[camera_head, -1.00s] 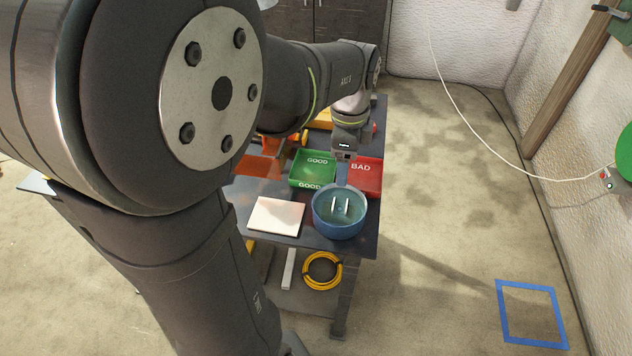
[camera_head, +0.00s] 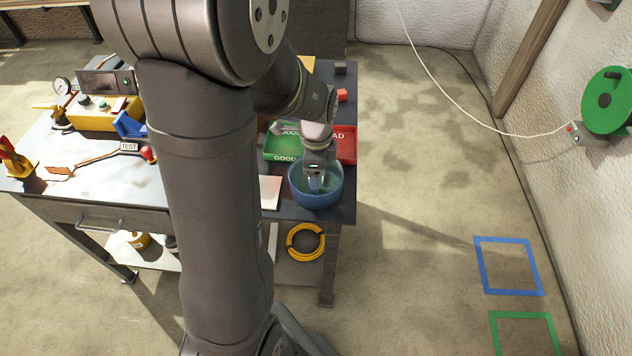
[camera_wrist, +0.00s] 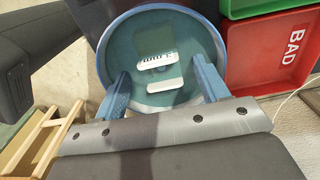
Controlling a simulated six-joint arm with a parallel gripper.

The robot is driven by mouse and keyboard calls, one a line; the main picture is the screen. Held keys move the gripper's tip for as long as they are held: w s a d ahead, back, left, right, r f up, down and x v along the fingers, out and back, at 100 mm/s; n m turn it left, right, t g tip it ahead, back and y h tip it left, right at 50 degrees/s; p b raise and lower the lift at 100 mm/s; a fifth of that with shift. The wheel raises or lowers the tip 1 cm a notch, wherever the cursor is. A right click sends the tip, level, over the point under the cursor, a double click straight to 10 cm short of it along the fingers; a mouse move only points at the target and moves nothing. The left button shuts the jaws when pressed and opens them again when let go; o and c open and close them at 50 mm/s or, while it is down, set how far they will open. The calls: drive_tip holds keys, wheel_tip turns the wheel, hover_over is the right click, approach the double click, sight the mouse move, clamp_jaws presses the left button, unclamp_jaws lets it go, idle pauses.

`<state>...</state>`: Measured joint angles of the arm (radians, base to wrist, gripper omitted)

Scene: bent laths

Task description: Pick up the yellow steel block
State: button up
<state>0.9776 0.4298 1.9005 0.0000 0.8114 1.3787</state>
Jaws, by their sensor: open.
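No yellow block can be made out for certain. A yellow patch (camera_head: 307,64) shows behind my arm at the table's far end in the head view; I cannot tell what it is. My gripper (camera_head: 317,184) points down into the blue bowl (camera_head: 323,201), its fingers partly hidden there. In the wrist view my gripper (camera_wrist: 161,68) is open, one finger to each side over the bowl (camera_wrist: 101,60). Between the fingers, white pieces (camera_wrist: 158,60), one with dark marks, show in the bowl, below a dull green patch. Nothing is visibly held.
A green GOOD tray (camera_head: 282,156) and a red BAD tray (camera_head: 346,147) stand behind the bowl. A pale board (camera_head: 270,191) lies to its left. A red block (camera_head: 342,95) and a dark block (camera_head: 340,68) sit farther back. The left bench (camera_head: 95,170) carries tools.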

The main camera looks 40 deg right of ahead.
drive_tip(key=shift+w+f, duration=0.1)
drive_tip(key=shift+f, duration=1.25)
drive_tip(key=shift+c, duration=0.5)
drive_tip(key=c, duration=1.2)
drive_tip(key=shift+o, duration=0.2)
drive_tip(key=shift+r, duration=0.1)
